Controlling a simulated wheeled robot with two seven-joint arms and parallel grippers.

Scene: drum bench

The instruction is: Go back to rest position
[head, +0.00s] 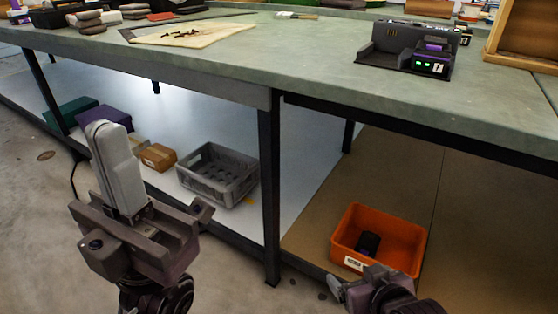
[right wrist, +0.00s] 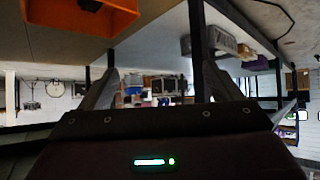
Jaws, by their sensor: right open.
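My left gripper (head: 113,130) is over the floor in front of the bench at the left of the head view. Its pale grey fingers point up and overlap from this angle, so any gap or thing between them is hidden. My right gripper (head: 340,290) is low at the bottom of the head view, in front of the orange bin. In the right wrist view its two grey fingers (right wrist: 158,85) stand well apart, with nothing between them.
A green-topped bench (head: 300,60) carries a dark device (head: 410,48) and a beige mat (head: 215,38). On its lower shelf are a grey crate (head: 240,178), cardboard boxes (head: 158,157) and an orange bin (head: 345,228) holding a dark item (head: 368,243). A bench leg (head: 269,190) stands between my grippers.

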